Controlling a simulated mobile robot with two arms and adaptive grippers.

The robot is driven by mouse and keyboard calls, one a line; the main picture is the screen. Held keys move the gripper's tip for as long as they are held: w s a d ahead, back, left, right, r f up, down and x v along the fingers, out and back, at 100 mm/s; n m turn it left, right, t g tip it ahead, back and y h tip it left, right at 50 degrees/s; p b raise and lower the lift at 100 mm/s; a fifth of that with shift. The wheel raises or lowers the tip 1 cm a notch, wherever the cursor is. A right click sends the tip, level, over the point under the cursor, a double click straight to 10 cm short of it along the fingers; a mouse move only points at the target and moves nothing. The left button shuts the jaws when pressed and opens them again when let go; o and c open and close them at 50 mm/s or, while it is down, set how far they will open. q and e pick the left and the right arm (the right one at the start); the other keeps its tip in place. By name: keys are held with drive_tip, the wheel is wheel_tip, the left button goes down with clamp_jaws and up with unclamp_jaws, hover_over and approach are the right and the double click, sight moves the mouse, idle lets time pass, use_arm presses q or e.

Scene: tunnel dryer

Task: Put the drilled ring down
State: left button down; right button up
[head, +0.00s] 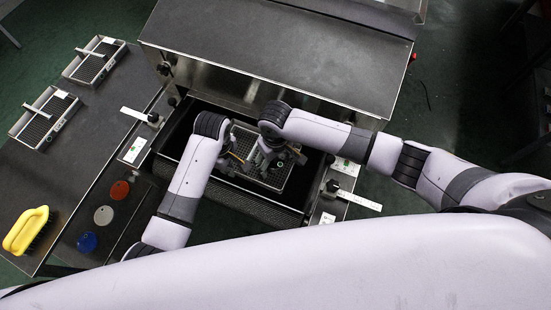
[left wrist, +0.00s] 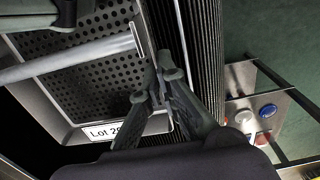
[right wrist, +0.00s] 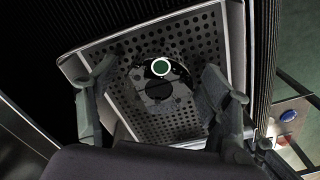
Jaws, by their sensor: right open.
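The drilled ring (right wrist: 147,84) is a dark, shiny round piece with a green, white-edged round mark. In the right wrist view it lies flat against the perforated floor of the wire tray (right wrist: 120,121). My right gripper (right wrist: 160,88) is open, one finger on each side of the ring, both apart from it; it also shows in the head view (head: 277,157). My left gripper (left wrist: 163,70) has its fingertips together at the tray's edge, near the handle bar (left wrist: 75,59) and the "Lot 20" label (left wrist: 105,130). I cannot tell whether it pinches the edge.
The tray sits in the dark dryer opening, below the grey hood (head: 285,55). Two more trays (head: 45,117) (head: 95,60) stand on the left table. A yellow brush (head: 27,230) and red, grey and blue discs (head: 104,216) lie at the left. Black ribbed belt (left wrist: 200,50) borders the tray.

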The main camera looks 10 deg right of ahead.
sight(275, 160)
wheel_tip(275, 160, up, 12)
drive_tip(key=shift+r, duration=0.15)
idle(0.3)
use_arm(q)
drive_tip(key=c, duration=2.3)
unclamp_jaws()
drive_tip(key=o, duration=0.6)
